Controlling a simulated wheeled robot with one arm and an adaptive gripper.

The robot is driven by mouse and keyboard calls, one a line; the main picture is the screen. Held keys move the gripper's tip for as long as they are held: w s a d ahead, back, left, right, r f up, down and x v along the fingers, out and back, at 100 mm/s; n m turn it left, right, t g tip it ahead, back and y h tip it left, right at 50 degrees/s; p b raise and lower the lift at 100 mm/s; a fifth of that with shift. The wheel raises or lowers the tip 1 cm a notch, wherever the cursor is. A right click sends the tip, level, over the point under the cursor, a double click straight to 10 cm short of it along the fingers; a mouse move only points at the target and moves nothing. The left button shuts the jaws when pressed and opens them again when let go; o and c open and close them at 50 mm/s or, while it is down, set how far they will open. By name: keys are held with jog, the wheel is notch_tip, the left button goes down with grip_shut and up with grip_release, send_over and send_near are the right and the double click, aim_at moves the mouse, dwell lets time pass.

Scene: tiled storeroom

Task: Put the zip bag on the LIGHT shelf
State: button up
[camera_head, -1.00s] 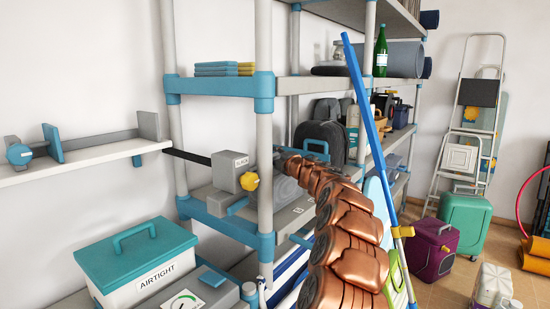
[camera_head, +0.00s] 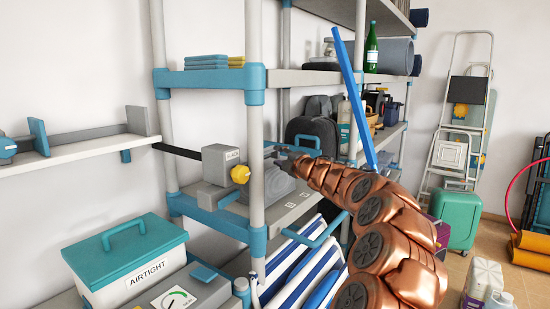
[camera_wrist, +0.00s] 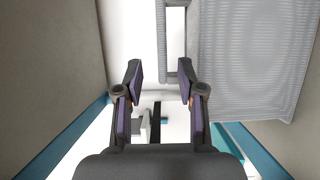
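My gripper (camera_head: 280,152) is small in the head view, in the rack opening above the middle shelf (camera_head: 228,218). In the wrist view my gripper (camera_wrist: 161,85) has its two fingers apart, with nothing held between them. A grey ribbed surface (camera_wrist: 255,55) lies beyond the fingers at the upper right of the wrist view. A grey rounded bundle (camera_head: 272,184) lies on the middle shelf below my gripper. I cannot tell whether either is the zip bag. Small white tags (camera_head: 291,205) on the shelf are too small to read, so the LIGHT shelf is not identifiable.
A grey block with a yellow knob (camera_head: 240,174) sits at the shelf's left end. Rack posts (camera_head: 257,130) and a blue pole (camera_head: 352,95) stand near my arm. An AIRTIGHT box (camera_head: 125,262) is at lower left. Floor at right is partly clear beside a green case (camera_head: 455,218).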

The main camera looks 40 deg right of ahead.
jog(key=shift+s+a, duration=0.15)
jog(key=shift+s, duration=1.35)
